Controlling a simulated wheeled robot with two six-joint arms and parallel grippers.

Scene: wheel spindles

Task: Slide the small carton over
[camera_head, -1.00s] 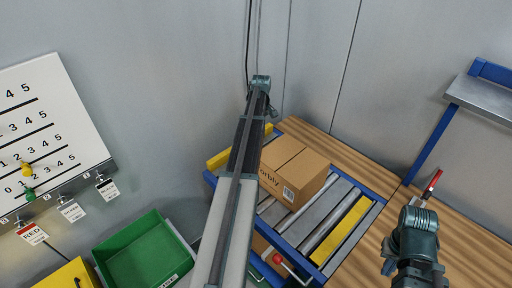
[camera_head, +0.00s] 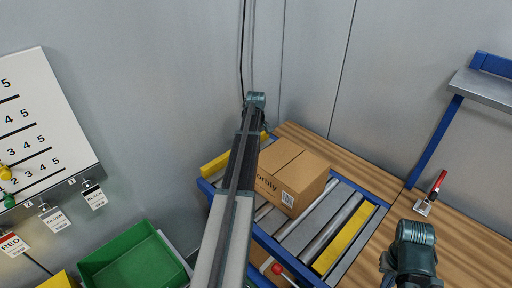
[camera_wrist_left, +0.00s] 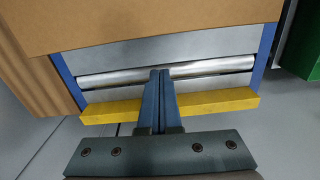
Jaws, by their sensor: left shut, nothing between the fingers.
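The small brown carton (camera_head: 292,178) sits on the roller conveyor (camera_head: 322,228) in the head view, with print and a white label on its near sides. Its brown cardboard (camera_wrist_left: 170,18) fills the top of the left wrist view. My left gripper (camera_wrist_left: 160,75) is shut and empty, its blue fingertips together over the rollers and yellow strip, close to the carton's edge. I cannot tell whether they touch it. In the head view my left arm hides the carton's left side, and the left gripper is not clearly seen. My right gripper is out of sight; only my right arm shows.
A green bin (camera_head: 130,262) stands left of the conveyor. A yellow bar (camera_head: 222,160) edges the conveyor's far left end. A wooden bench (camera_head: 455,240) with a red-handled clamp (camera_head: 436,188) lies right. A white numbered board (camera_head: 40,125) hangs on the left wall.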

